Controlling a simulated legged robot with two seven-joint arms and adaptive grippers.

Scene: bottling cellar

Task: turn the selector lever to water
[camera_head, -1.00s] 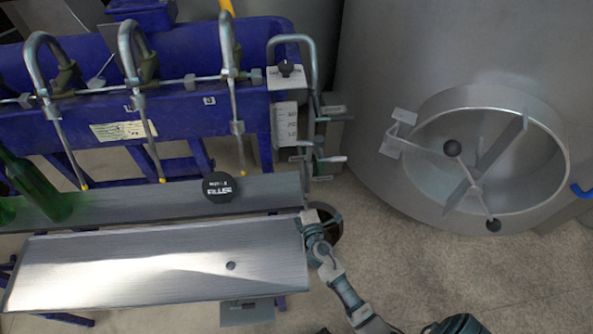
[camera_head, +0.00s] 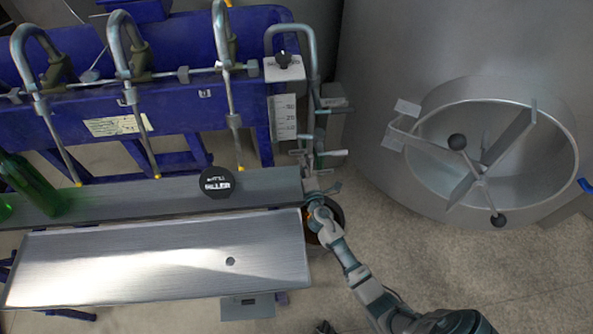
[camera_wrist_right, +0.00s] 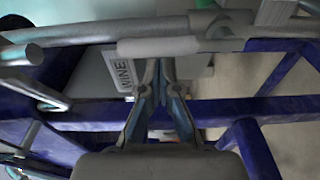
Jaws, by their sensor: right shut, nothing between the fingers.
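The selector lever (camera_head: 332,153) has a pale grip and points right on the pipework at the right end of the blue filling machine. In the right wrist view a pale rounded grip (camera_wrist_right: 158,47), apparently this lever, lies across just beyond the fingertips. A plate reading WINE (camera_wrist_right: 122,72) shows beside it. My right gripper (camera_head: 318,188) is below the lever in the head view; in the wrist view its fingers (camera_wrist_right: 160,65) are together and empty. I cannot tell whether they touch the grip. No WATER label is readable. My left gripper is not in view.
Bent filler spouts (camera_head: 125,50) line the blue machine (camera_head: 180,110). Steel trays (camera_head: 160,262) lie in front, with a green bottle (camera_head: 32,185) at left. A dark round bucket (camera_head: 337,215) sits beneath my right gripper. A steel tank with an open hatch (camera_head: 570,160) stands right.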

